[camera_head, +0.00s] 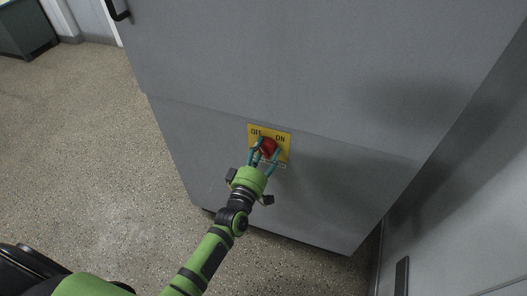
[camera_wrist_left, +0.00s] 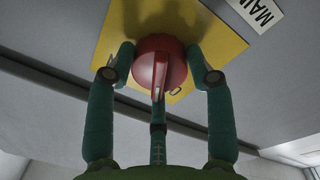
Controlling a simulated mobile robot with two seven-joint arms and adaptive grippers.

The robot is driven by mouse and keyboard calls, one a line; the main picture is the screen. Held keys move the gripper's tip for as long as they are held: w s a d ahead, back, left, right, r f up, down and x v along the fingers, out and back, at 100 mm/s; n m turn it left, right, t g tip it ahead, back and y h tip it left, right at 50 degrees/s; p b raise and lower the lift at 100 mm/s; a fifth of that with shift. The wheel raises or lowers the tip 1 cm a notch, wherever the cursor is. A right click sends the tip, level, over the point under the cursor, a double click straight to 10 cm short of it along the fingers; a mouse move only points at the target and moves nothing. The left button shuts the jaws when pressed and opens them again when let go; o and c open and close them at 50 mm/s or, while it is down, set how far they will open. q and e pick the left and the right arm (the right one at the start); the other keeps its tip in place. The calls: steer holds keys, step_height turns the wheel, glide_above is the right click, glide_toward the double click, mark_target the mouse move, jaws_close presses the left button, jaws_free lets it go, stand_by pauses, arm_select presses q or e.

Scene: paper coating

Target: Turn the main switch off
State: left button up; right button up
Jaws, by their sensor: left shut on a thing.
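The main switch is a red rotary knob (camera_head: 268,147) on a yellow plate (camera_head: 284,132) marked OFF at the left and ON at the right, on the front of a grey cabinet. My left gripper (camera_head: 266,153) is at the knob, its teal fingers on either side of it. In the left wrist view the red knob (camera_wrist_left: 158,66) sits between the fingers of my left gripper (camera_wrist_left: 160,72), with its raised grip ridge showing. The yellow plate (camera_wrist_left: 190,22) lies behind it, beside a white label reading "MAI", partly cut off. My right gripper is not in view.
The grey cabinet (camera_head: 300,60) fills the middle, with a black handle (camera_head: 117,10) at its upper left. A grey wall (camera_head: 470,180) stands close on the right. Speckled floor (camera_head: 80,130) is open at the left. A dark green cabinet (camera_head: 25,28) stands at the far upper left.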

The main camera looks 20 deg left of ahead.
arm_select(q)
steer(key=shift+d+f+n, duration=0.1)
steer(key=shift+d+n, duration=0.05)
steer(key=shift+n, duration=1.85)
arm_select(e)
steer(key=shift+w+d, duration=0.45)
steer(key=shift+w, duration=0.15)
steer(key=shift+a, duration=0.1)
arm_select(q)
steer(key=o, duration=1.2)
steer(key=shift+d, duration=0.1)
steer(key=shift+c, duration=0.2)
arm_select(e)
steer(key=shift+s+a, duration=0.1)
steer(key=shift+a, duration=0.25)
arm_select(q)
steer(key=shift+s, duration=0.45)
steer(key=s, duration=1.1)
steer(key=shift+a+f, duration=0.3)
steer(key=shift+f, duration=0.05)
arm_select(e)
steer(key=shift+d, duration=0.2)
